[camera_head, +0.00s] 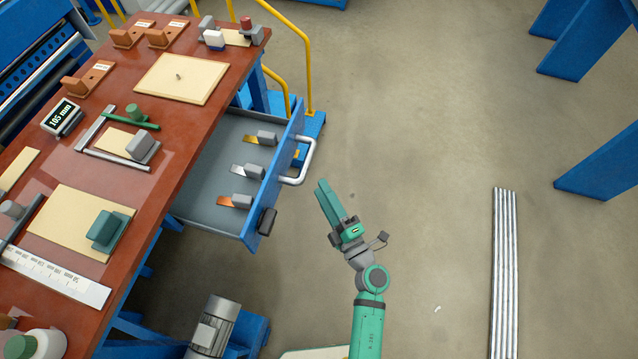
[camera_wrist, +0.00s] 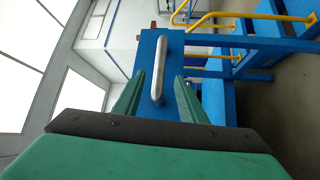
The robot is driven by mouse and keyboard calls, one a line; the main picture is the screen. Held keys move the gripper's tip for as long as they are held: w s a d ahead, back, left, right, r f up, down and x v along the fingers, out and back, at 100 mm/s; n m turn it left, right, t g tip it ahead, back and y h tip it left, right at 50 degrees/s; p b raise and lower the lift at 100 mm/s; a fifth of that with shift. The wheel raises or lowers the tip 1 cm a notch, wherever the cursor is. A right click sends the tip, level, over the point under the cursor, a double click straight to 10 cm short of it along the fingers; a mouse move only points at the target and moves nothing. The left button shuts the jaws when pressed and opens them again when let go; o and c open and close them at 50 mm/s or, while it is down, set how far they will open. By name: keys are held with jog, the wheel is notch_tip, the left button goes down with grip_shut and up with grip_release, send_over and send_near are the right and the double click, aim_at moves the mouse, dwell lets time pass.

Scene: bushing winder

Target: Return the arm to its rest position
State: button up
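My green arm (camera_head: 368,322) reaches up from the bottom of the head view. My gripper (camera_head: 323,186) is just right of the silver handle (camera_head: 302,163) of an open blue drawer (camera_head: 226,222), and looks apart from it. In the wrist view the two green fingers of my gripper (camera_wrist: 158,88) are spread with nothing held. The handle (camera_wrist: 158,78) shows ahead, in line with the gap between them. The drawer's blue front (camera_wrist: 205,62) is behind it.
A red-brown workbench (camera_head: 185,118) with plates, gauges and blocks stands at left. The drawer holds several grey-handled tools (camera_head: 255,171). A motor (camera_head: 213,325) is below the bench. Metal bars (camera_head: 504,270) lie at right. The floor between is clear.

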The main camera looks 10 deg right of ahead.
dwell(0.6)
jog(key=s+a+r+m+g+h, duration=0.1)
jog(key=s+a+r+m+h, duration=0.1)
jog(key=s+m, duration=0.8)
jog(key=s+a+r+m+g+h, duration=0.1)
jog(key=s+a+m+h, duration=0.3)
jog(key=s+m, duration=0.6)
jog(key=s+r+h, duration=0.1)
jog(key=s, duration=0.7)
jog(key=shift+r+m+g, duration=0.15)
jog(key=shift+m+g, duration=0.25)
dwell(1.2)
jog(key=shift+s+d, duration=0.1)
jog(key=shift+s, duration=0.05)
